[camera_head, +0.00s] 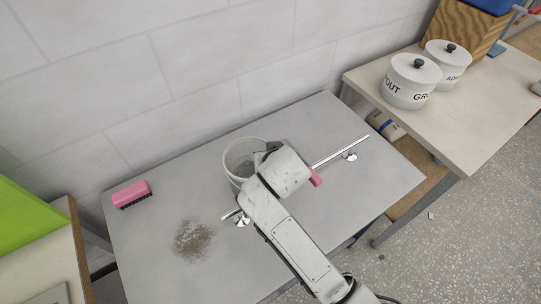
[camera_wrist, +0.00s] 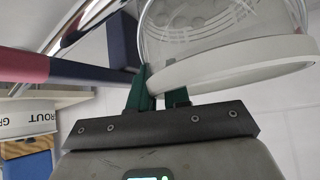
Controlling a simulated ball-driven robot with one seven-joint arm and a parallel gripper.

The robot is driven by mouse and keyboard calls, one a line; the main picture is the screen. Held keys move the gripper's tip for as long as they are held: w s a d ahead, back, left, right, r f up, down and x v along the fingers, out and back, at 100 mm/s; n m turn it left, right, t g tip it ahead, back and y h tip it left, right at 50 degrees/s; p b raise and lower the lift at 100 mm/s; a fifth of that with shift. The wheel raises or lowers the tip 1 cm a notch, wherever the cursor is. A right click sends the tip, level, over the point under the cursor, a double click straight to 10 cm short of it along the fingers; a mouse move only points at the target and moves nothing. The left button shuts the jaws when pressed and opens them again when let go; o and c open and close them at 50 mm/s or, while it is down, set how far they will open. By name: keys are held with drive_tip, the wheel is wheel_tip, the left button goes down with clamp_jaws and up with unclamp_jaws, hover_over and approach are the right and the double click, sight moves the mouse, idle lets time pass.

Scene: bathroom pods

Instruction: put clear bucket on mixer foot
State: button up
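The clear bucket (camera_head: 232,158) has a pale rim and stands at the back middle of the grey table, partly behind my arm. In the wrist view the clear bucket (camera_wrist: 225,25) fills the upper right. My gripper (camera_wrist: 160,92) has its dark green fingers close together, one on each side of the rim, and looks shut on it. In the head view my gripper (camera_head: 268,150) is at the bucket's right side. A chrome mixer bar lies on the table, with one mixer foot (camera_head: 243,221) at lower left and another (camera_head: 350,156) at right. My arm hides the bar's middle.
A pink brush (camera_head: 132,193) and a grey powder heap (camera_head: 193,240) lie at left. A pink-ended item (camera_head: 316,178) is beside my wrist; a pink and blue item (camera_wrist: 75,70) shows in the wrist view. White canisters (camera_head: 409,82) stand on the right table. The front right tabletop is clear.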

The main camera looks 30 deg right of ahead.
drive_tip(key=o, duration=0.4)
drive_tip(key=shift+o, duration=0.2)
drive_tip(key=v, duration=1.2)
drive_tip(key=s+d+f+n+g+y, duration=0.1)
drive_tip(key=s+d+f+n+g, duration=0.1)
drive_tip(key=s+f, duration=0.7)
drive_tip(key=shift+s+d+f+g, duration=0.35)
drive_tip(key=shift+d+f+g, duration=0.1)
drive_tip(key=shift+d+g, duration=0.5)
drive_tip(key=s+f+g, duration=0.1)
drive_tip(key=s+f, duration=0.1)
drive_tip(key=s, duration=0.2)
drive_tip(key=s+d+f+n+g+y, duration=0.1)
drive_tip(key=s+f, duration=0.1)
drive_tip(key=s, duration=0.1)
drive_tip(key=s+d+f+n+g, duration=0.1)
drive_tip(key=s+f, duration=0.1)
drive_tip(key=s, duration=0.2)
drive_tip(key=shift+s+d+f+y, duration=0.1)
drive_tip(key=shift+s+d+y, duration=0.1)
drive_tip(key=shift+s+y, duration=0.15)
